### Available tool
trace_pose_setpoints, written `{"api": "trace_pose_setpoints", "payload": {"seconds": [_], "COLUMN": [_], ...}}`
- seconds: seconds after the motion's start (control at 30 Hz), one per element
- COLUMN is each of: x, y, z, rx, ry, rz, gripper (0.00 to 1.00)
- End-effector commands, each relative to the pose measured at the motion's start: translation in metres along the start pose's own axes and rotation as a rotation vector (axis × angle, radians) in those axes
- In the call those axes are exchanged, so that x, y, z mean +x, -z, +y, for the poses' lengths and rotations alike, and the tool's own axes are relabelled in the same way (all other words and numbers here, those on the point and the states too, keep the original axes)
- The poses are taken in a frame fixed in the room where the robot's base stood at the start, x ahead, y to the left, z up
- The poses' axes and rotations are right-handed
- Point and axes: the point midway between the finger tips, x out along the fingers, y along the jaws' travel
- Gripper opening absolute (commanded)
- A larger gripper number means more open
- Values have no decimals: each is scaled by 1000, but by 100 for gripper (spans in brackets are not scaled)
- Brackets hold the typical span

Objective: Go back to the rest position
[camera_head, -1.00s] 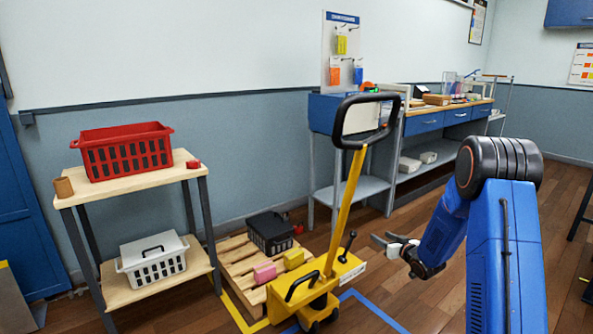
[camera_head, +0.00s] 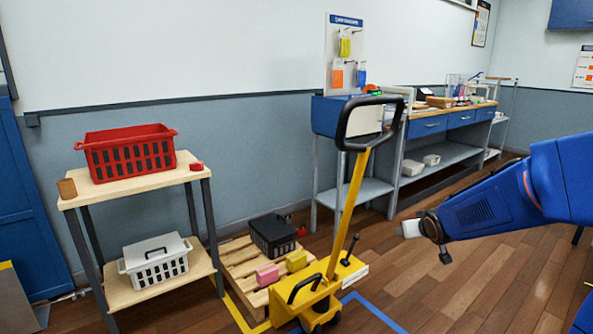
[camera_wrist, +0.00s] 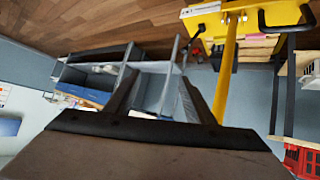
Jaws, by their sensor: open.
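My blue arm reaches in from the right edge of the head view, with my gripper (camera_head: 409,228) at its left end, above the wooden floor and right of the yellow pallet jack (camera_head: 305,296). In the wrist view the two dark fingers of my gripper (camera_wrist: 158,95) stand apart with nothing between them. My gripper touches nothing that I can see.
The pallet jack's yellow pole and black handle (camera_head: 341,125) stand left of my arm. Behind are a workbench (camera_head: 427,126) and a shelf with a red crate (camera_head: 128,153). A white basket (camera_head: 157,262) sits below it. Bare floor lies under my arm.

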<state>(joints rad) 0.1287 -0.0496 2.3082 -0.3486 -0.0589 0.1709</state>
Motion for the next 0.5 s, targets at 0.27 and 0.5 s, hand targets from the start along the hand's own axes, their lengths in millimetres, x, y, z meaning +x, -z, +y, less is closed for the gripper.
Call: {"api": "trace_pose_setpoints", "payload": {"seconds": [0.27, 0.5], "x": [-89, -162], "y": [-33, -77], "z": [-8, -21], "rx": [25, 48], "ry": [-26, -20], "rz": [-118, -229], "gripper": [49, 49]}}
